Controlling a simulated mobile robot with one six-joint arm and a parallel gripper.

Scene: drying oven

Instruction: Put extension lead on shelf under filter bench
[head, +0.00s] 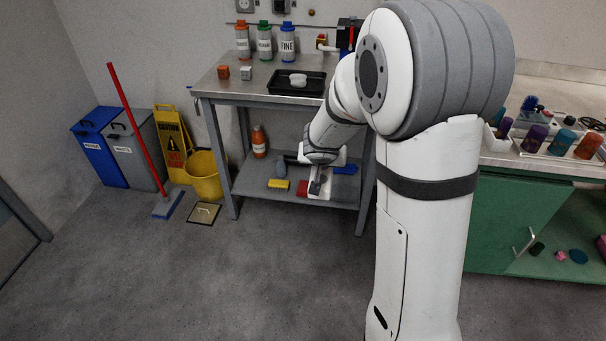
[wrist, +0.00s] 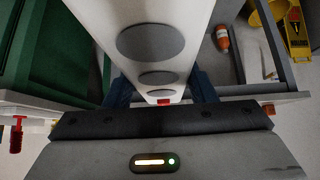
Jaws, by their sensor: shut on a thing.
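The extension lead (wrist: 165,20) is a white bar with a row of round grey sockets and a small red part at its near end. It fills the middle of the wrist view. My gripper (wrist: 158,88) is shut on it, with a dark finger on each side. In the head view my gripper (head: 318,172) is at the lower shelf (head: 262,185) of the filter bench (head: 222,88), and the white lead (head: 320,189) shows below it. I cannot tell whether the lead touches the shelf. My arm hides part of the bench.
A yellow bucket (head: 204,176) stands left of the bench. A green cabinet (head: 510,222) is at the right. Floor in front is clear.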

